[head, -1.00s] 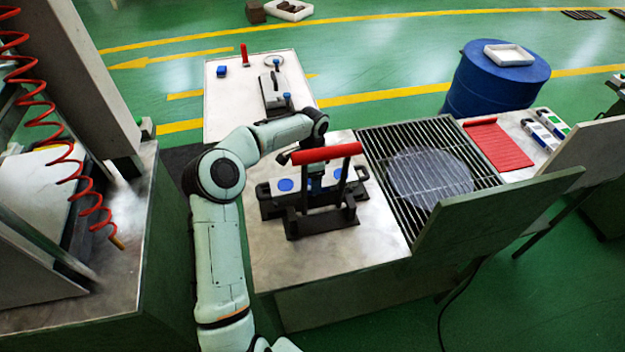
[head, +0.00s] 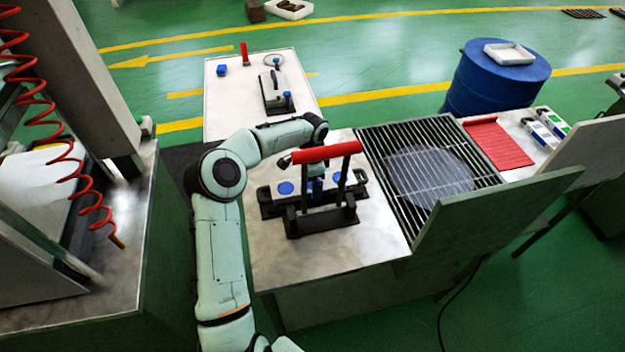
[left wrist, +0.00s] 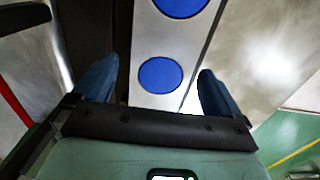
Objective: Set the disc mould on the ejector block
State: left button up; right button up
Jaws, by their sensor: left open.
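The disc mould (head: 268,192) is a pale plate with a row of blue discs. In the head view it lies level at the ejector block (head: 320,222), a black frame with two uprights and a red bar handle. The uprights and bar partly hide the mould, so its exact seating is unclear. My left gripper (head: 313,183) points down over the mould's middle, partly hidden behind the handle. In the left wrist view, the open gripper (left wrist: 155,90) has its blue fingers apart, with the plate and a blue disc (left wrist: 160,75) between them. My right gripper is not in view.
A metal grate (head: 392,215) with a round mesh lies right of the block, with a green panel (head: 500,215) in front. A red ribbed mat (head: 500,145) is beyond. A white table (head: 235,100) with small tools stands behind. Bare tabletop (head: 340,255) lies in front of the block.

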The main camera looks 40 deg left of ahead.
pick_arm(q)
notch_tip(320, 180, up, 13)
jog(key=shift+f, duration=0.15)
dwell(0.8)
